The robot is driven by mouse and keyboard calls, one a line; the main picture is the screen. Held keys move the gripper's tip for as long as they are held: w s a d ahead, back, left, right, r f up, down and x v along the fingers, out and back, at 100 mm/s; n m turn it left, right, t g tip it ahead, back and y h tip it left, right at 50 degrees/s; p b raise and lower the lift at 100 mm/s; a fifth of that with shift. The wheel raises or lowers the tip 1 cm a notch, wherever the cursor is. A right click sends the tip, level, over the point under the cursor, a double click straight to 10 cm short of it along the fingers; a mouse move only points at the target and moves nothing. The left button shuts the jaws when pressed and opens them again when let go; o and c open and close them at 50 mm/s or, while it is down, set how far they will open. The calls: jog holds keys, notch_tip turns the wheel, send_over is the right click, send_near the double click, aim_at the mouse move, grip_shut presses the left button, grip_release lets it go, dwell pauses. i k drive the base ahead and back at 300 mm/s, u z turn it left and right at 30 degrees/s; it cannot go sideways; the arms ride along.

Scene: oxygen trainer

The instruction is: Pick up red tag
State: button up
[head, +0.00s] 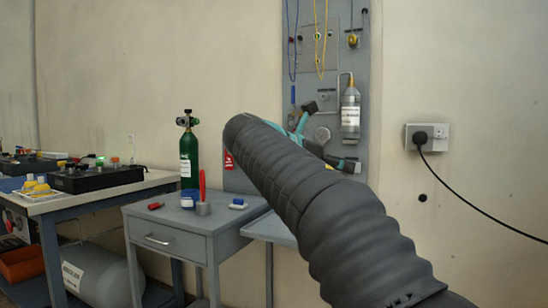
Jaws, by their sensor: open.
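A small red tag (228,160) with a white mark shows in the head view, upright at the left side of the grey wall panel, just left of my arm. My dark ribbed arm crosses the view from lower right and partly covers the panel near the tag. My gripper (330,137) shows behind the arm, to the right of the tag, in front of the panel. Its dark fingers with teal parts are spread apart, with nothing seen between them. The gripper's base is hidden by the arm.
A silver bottle (350,112) hangs on the panel. A workbench (85,200) stands left; a wall socket (427,137) is right.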

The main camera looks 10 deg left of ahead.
aim_at(228, 160)
jog(key=u, duration=0.35)
jog(key=i, duration=1.95)
jog(key=u, duration=0.8)
